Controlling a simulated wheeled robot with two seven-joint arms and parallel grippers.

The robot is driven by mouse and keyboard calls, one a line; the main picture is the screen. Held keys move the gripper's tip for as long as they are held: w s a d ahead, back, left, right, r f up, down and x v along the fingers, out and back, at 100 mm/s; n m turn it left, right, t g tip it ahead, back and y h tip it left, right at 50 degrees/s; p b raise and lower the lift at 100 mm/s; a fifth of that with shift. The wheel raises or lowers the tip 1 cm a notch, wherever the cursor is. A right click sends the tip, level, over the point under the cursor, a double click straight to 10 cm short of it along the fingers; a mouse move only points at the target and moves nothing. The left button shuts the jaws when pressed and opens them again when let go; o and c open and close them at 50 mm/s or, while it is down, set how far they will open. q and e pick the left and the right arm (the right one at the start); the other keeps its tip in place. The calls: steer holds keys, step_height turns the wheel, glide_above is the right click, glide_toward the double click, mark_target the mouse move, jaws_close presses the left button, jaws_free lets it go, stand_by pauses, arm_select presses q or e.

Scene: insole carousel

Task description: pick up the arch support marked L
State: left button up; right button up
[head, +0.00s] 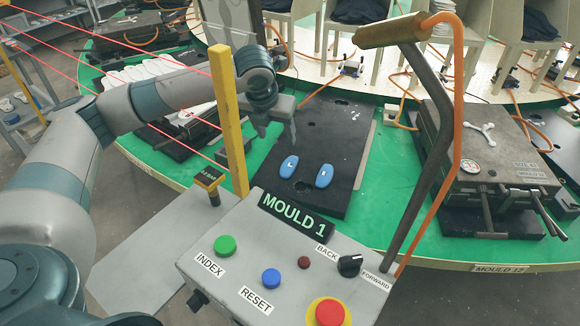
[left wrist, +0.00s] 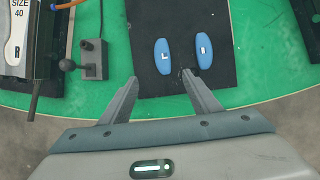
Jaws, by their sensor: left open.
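Two blue oval arch supports lie side by side on the near part of a black plate. The left one (head: 289,166) carries a white mark that looks like an L in the left wrist view (left wrist: 163,56). The mark on the right one (head: 324,176) is too small to read surely; it also shows in the left wrist view (left wrist: 204,52). My left gripper (head: 278,124) is open and empty above the plate, apart from both supports. In the left wrist view its fingers (left wrist: 160,77) are spread below the left support. My right gripper is not in view.
The black plate (head: 335,125) lies on a green round table (head: 385,190). A yellow post (head: 228,120) stands close beside my left arm. A closed mould (head: 490,150) stands right.

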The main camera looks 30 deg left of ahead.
arm_select(q)
steer(key=p, duration=0.1)
glide_toward(288, 165)
steer(key=shift+w+a+f, duration=0.2)
steer(key=shift+a+f, duration=0.05)
steer(key=shift+f, duration=0.3)
steer(key=shift+w+f, duration=0.15)
steer(key=shift+f, duration=0.4)
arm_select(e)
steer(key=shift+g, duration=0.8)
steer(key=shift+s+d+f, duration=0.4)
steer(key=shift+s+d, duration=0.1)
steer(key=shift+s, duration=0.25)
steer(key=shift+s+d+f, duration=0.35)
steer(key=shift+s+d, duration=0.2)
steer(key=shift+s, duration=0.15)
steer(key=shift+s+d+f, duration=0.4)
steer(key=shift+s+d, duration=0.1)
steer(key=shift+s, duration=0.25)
